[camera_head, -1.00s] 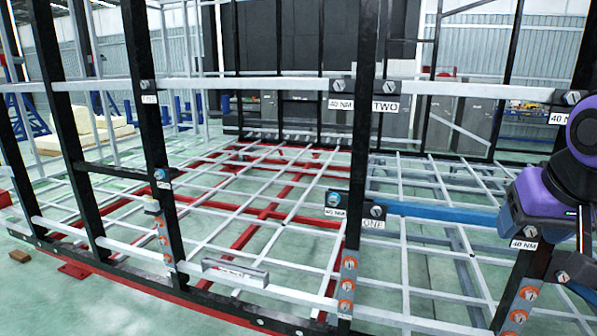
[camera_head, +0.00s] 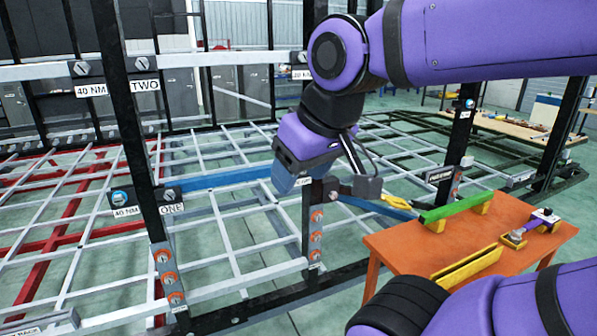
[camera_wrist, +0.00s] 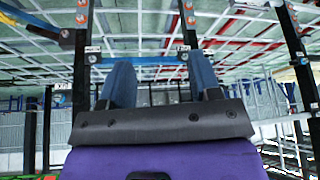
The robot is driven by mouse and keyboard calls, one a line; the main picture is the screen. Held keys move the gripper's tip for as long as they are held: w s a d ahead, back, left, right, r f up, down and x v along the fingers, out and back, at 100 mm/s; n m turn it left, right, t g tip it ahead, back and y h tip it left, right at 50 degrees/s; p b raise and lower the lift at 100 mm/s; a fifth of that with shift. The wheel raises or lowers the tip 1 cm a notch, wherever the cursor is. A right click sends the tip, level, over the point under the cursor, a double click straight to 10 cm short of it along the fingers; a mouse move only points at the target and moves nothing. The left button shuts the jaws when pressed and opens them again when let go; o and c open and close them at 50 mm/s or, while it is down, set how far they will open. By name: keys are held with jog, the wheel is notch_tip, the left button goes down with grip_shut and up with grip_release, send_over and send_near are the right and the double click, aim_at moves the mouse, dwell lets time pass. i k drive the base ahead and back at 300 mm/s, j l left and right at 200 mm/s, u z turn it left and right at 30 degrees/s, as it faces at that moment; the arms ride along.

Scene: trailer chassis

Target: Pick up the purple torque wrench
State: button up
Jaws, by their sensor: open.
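A small tool with a purple shaft (camera_head: 530,227), which looks like the purple torque wrench, lies on the right part of the orange table (camera_head: 402,245). Its ends rest at a small yellow block and a dark, purple and white piece; details are too small to tell. My gripper (camera_head: 287,183) hangs in front of the frame, left of the table and well apart from the tool. In the wrist view my gripper (camera_wrist: 161,85) shows two blue fingers spread apart with nothing between them. The tool is not seen in the wrist view.
A green bar (camera_head: 457,207) on yellow supports and a yellow bar (camera_head: 468,268) lie on the table. The chassis frame with black posts (camera_head: 135,140) and a blue beam (camera_head: 215,180) stands behind and left.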

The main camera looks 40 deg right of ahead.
aim_at(515, 237)
jog(key=z, duration=2.75)
jog(key=i+l+u, duration=0.15)
jog(key=u, duration=0.25)
jog(key=i+l+u, duration=0.1)
jog(key=u, duration=0.3)
jog(key=l+u, duration=0.3)
jog(key=u, duration=0.15)
jog(key=i+l+u, duration=0.1)
jog(key=l+u, duration=0.15)
jog(key=u, duration=0.15)
jog(key=l+u, duration=0.2)
jog(key=l, duration=0.8)
jog(key=k+l+u, duration=0.15)
jog(key=l, duration=0.85)
jog(key=i, duration=0.05)
